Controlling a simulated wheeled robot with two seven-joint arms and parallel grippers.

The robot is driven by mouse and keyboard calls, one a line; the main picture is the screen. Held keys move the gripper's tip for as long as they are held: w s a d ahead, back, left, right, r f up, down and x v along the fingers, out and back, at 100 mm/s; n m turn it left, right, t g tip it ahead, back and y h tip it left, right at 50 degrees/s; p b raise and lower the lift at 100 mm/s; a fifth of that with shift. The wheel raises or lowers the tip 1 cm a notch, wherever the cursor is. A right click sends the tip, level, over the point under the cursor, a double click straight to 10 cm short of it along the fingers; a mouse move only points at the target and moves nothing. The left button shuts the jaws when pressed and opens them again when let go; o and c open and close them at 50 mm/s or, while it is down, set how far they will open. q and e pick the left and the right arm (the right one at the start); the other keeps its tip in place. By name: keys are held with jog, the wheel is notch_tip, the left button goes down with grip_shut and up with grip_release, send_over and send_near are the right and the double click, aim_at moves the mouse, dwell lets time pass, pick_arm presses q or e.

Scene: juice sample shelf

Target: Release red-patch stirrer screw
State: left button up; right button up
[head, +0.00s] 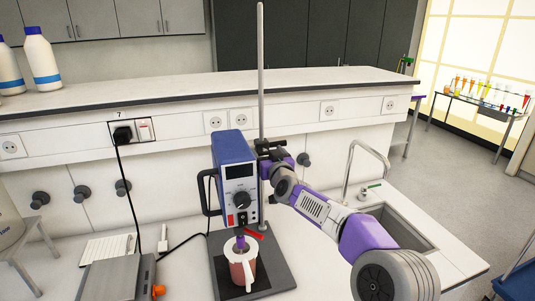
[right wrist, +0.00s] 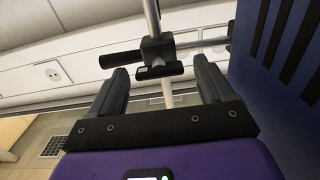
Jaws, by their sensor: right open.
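The blue stirrer (head: 234,175) is mounted beside a tall metal rod (head: 261,70) above a dark base plate. A small red patch (head: 231,220) shows low on its front. In the right wrist view a black clamp (right wrist: 158,50) with a dark screw handle (right wrist: 120,60) sits on the rod. The stirrer's blue side (right wrist: 290,70) fills the right edge there. My right gripper (right wrist: 163,76) is open, its fingers on either side of the clamp's lower part, with no visible grip. In the head view my right gripper (head: 272,150) is at the clamp behind the stirrer. My left gripper is not in view.
A cup of reddish liquid (head: 242,268) stands under the stirrer. A sink (head: 400,225) with a tap is at the right. White bottles (head: 41,58) stand on the raised shelf (head: 200,88).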

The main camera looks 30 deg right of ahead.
jog(key=c, duration=1)
jog(key=shift+c, duration=0.2)
